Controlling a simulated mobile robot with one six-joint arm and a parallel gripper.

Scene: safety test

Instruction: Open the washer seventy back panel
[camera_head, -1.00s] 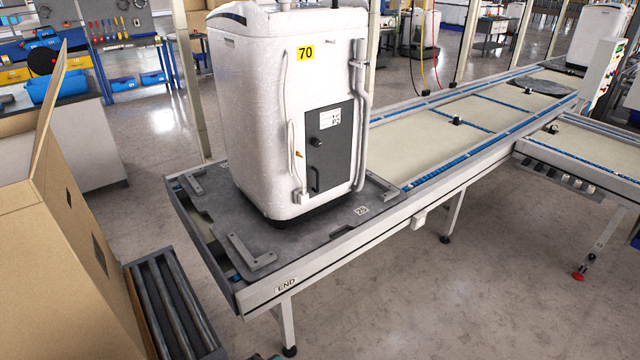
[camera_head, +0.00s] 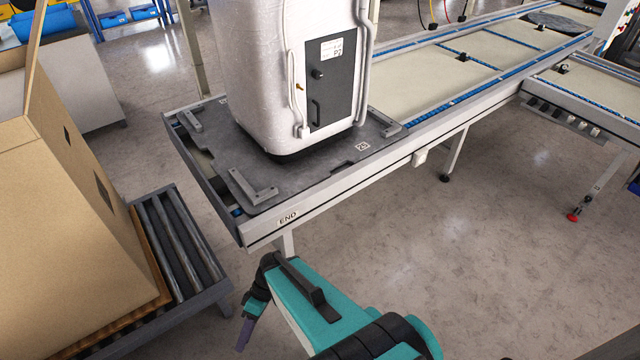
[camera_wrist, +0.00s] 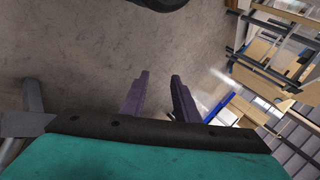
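The white washer (camera_head: 262,80) stands upright on a dark pallet plate (camera_head: 320,175) at the end of the conveyor. Its top is cut off in the head view, and no number 70 label shows now. The dark grey back panel (camera_head: 333,85) is flush in the washer, with a black knob (camera_head: 318,73), a black handle (camera_head: 316,110) and a P2 label; it looks shut. My gripper (camera_head: 245,334) is low in front of the conveyor end, well apart from the washer. In the wrist view its two purple fingers (camera_wrist: 160,75) are spread with only floor between them.
The conveyor (camera_head: 420,150) runs off to the back right, its END corner near my arm. A large cardboard box (camera_head: 60,210) on a roller stand (camera_head: 178,235) is at the left. White hoses run beside the panel. The floor (camera_head: 490,270) at the right is clear.

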